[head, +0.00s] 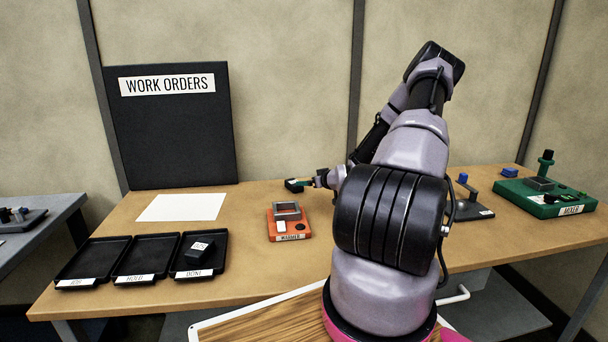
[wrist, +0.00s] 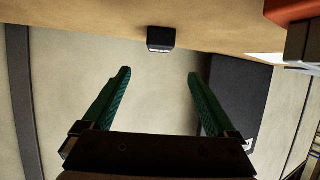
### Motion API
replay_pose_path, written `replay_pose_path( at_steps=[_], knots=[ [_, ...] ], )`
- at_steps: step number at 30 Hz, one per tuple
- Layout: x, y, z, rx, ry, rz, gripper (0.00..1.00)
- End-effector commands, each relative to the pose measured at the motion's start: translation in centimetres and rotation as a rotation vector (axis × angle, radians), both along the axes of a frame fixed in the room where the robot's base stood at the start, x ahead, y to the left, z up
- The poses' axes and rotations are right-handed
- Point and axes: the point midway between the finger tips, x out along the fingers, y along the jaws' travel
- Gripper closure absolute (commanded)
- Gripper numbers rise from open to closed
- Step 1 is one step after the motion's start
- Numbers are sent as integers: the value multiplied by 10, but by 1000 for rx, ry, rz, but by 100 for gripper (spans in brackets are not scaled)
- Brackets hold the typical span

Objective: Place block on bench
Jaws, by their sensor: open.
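A small black block with a white label (head: 293,185) rests on the wooden bench (head: 120,216), towards its back edge. The wrist view, turned upside down, shows this block (wrist: 161,38) against the bench (wrist: 110,14), beyond my fingertips and lined up between them. My gripper (wrist: 158,75) has its two green fingers spread, with nothing between them. In the head view my gripper (head: 305,183) is just to the right of the block, partly hidden by my arm. A second black block with a white label (head: 199,252) lies in the tray marked DONE (head: 218,238).
The orange WASHER station (head: 292,237) stands in front of my gripper. Two more black trays (head: 95,260) (head: 147,258) and a white sheet (head: 180,207) are to the left. The WORK ORDERS board (head: 170,140) stands behind. The green MIXER station (head: 540,198) is at right.

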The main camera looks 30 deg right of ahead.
Motion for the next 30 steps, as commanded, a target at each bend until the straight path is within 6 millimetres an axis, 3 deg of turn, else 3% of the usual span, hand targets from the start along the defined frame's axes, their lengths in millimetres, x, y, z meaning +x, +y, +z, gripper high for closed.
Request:
replay_pose_path(
  at_steps=[5,8,17,23,30],
  knots=[
    [-3,12,24,-40,77,28,8],
    [-8,24,51,-80,166,39,8],
    [-52,64,159,-164,393,-40,8],
    [-106,99,239,-145,470,-144,8],
    [-196,149,319,-15,512,-252,8]
  ],
)
